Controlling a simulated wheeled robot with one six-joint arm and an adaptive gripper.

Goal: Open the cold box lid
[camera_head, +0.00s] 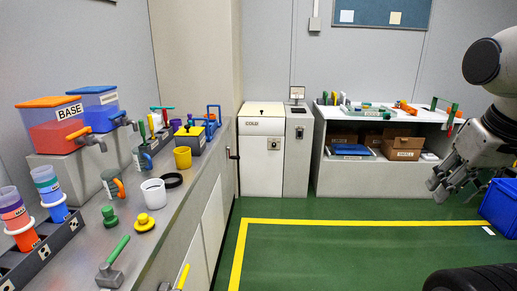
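The cold box (261,165) is a white cabinet labelled COLD, standing on the floor against the back wall. Its cream lid (264,109) lies flat on top and looks shut. My gripper (441,187) hangs at the right side of the view, far from the cold box and well nearer the camera. Its fingers look spread apart with nothing between them.
A grey unit (298,150) adjoins the cold box's right side. A long counter (165,220) with tubs, cups and tools runs along the left. A white shelf (345,177) with boxes stands at back right. A blue bin (500,207) is near my gripper. The green floor (340,255) is clear.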

